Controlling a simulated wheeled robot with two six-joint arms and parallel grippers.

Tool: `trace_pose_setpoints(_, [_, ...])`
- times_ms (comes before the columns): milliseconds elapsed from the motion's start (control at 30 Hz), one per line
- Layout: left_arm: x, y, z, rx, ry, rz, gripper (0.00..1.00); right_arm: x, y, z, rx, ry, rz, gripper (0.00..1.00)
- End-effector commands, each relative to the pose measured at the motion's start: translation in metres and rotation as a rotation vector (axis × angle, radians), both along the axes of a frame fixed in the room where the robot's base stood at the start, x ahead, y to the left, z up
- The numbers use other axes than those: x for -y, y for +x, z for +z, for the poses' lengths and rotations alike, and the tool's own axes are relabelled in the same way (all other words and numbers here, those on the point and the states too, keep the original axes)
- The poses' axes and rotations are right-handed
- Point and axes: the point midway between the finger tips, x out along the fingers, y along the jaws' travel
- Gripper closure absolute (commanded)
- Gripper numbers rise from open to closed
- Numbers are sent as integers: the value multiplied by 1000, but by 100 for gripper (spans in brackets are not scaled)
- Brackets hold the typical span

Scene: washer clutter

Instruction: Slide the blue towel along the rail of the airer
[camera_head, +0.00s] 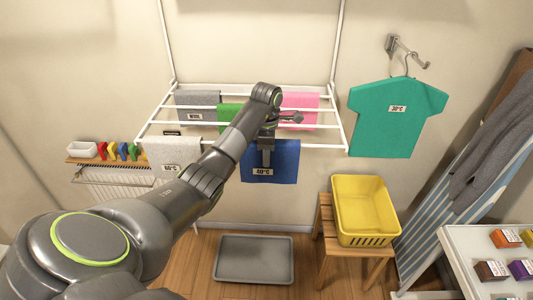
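The blue towel (284,163) hangs over the front rail of the white airer (326,147), right of the middle, with a white "40°C" label low on its face. My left arm reaches in from the lower left across the view. My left gripper (266,158) is at the towel, in front of its upper part. The gripper and arm hide part of the towel and rail, and I cannot tell whether the fingers are closed on the cloth. My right gripper is not in view.
A light grey towel (172,155) hangs at the left of the front rail. Grey (197,100), green (229,115) and pink (301,102) towels hang farther back. A teal shirt (385,130) hangs at right. A yellow basket (365,203) sits on a wooden stool (323,238). A grey tray (254,276) lies below.

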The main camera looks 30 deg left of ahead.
Motion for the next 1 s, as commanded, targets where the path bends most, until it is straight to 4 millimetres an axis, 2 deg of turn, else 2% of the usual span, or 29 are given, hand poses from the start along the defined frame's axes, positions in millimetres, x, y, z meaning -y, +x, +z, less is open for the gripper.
trace_pose_setpoints(33, [0,0,-1,-1,1,0,78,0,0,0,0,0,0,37])
trace_pose_setpoints(100, [0,0,-1,-1,1,1,87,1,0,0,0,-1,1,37])
trace_pose_setpoints(267, [2,1,-1,-1,-1,0,88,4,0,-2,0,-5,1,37])
trace_pose_setpoints(1000, [41,25,-2,0,-1,-1,88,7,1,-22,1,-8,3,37])
